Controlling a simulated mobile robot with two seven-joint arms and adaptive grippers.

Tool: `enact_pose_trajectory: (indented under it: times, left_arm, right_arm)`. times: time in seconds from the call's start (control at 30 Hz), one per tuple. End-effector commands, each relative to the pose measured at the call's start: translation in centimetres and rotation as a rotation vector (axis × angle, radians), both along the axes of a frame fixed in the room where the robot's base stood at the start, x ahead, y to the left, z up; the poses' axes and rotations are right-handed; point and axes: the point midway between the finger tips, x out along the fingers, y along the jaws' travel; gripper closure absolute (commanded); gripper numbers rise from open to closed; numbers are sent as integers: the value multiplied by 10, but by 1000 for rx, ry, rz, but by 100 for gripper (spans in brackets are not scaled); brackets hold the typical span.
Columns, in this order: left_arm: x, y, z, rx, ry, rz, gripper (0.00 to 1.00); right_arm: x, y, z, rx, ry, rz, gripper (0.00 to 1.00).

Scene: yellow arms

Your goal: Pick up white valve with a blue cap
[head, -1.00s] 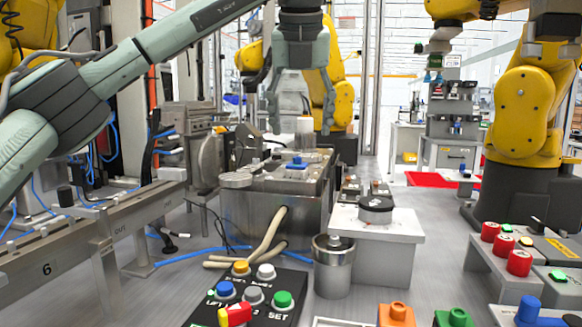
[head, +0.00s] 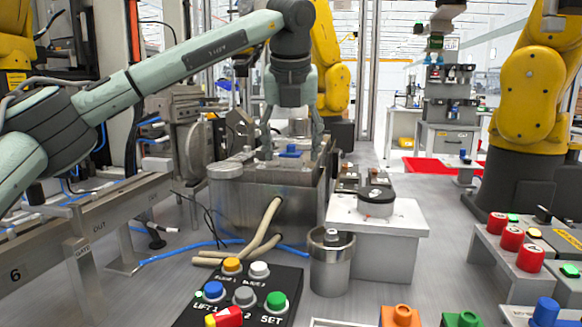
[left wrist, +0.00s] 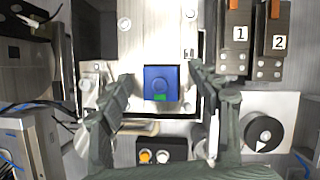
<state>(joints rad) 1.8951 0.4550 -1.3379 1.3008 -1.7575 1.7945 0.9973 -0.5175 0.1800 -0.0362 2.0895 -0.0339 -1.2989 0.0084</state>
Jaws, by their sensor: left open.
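The blue cap (head: 289,153) of the valve shows on top of the metal fixture block (head: 262,192) in the head view. The valve's white body is hard to make out below the cap. My left gripper (head: 292,152) points down over the block, open, with one finger on each side of the cap. In the left wrist view both fingers stand apart from the cap, with gaps on both sides. My right gripper is out of view.
A black button box (head: 243,297) and a metal cylinder (head: 330,265) stand in front of the block. A white stand with a dark knob (head: 376,203) is to the right. Numbered dark blocks (left wrist: 236,40) lie close beside the right finger in the left wrist view.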

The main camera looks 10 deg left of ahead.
Motion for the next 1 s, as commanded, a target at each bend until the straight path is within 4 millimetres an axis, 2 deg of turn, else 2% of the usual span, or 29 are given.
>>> enact_pose_trajectory:
  times: [0.13,0.6,1.0]
  left_arm:
    - [0,0,1,0,-1,0,38]
    - [0,0,1,0,0,0,96]
    - [0,0,5,-1,0,0,97]
  right_arm:
    - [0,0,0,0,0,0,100]
    - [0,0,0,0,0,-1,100]
    - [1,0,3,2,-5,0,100]
